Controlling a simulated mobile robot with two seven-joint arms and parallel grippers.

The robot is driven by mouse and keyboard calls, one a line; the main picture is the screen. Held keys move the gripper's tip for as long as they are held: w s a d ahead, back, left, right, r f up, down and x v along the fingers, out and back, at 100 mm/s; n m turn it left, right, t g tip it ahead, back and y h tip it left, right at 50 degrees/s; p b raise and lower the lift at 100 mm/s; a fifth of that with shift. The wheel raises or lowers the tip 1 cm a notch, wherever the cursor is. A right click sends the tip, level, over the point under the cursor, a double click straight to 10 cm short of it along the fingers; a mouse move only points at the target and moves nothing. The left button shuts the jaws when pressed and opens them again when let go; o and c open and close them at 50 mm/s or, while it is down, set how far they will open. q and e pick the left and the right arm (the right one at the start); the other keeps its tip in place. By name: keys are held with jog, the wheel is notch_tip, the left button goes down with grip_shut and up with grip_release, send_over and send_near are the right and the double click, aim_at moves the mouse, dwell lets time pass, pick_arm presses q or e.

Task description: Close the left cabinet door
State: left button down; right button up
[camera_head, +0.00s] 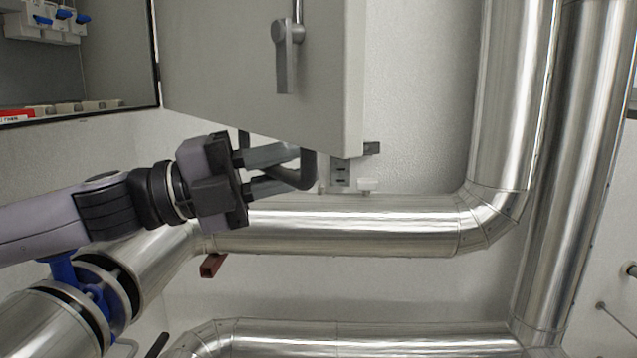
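The grey cabinet door (225,65) stands open in the upper middle of the head view, to the right of the open cabinet (110,55). A grey lever handle (285,60) is on its visible face. The top of the door is cut off by the frame. My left gripper (290,170) is just below the door's lower edge, near its right end. Its two fingers are apart, with a dark bent piece at their tips; I cannot tell whether this is part of the gripper. Contact with the door cannot be made out. My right gripper is not in view.
Blue-topped fittings (62,17) show inside the cabinet. A large silver pipe (350,225) runs below the door and bends upward at the right. A pipe with a blue valve part (85,290) is at the lower left, below my arm. A white wall lies behind.

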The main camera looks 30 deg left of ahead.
pick_arm(q)
jog(key=s+a+m+g+h+b, duration=0.1)
jog(key=s+a+b, duration=0.2)
jog(key=s+b, duration=0.3)
jog(key=shift+s+a+r, duration=0.15)
jog(key=shift+s+a, duration=0.25)
jog(key=shift+s, duration=0.05)
jog(key=shift+g+h, duration=0.3)
jog(key=c, duration=1.4)
grip_release()
jog(key=shift+s+d, duration=0.1)
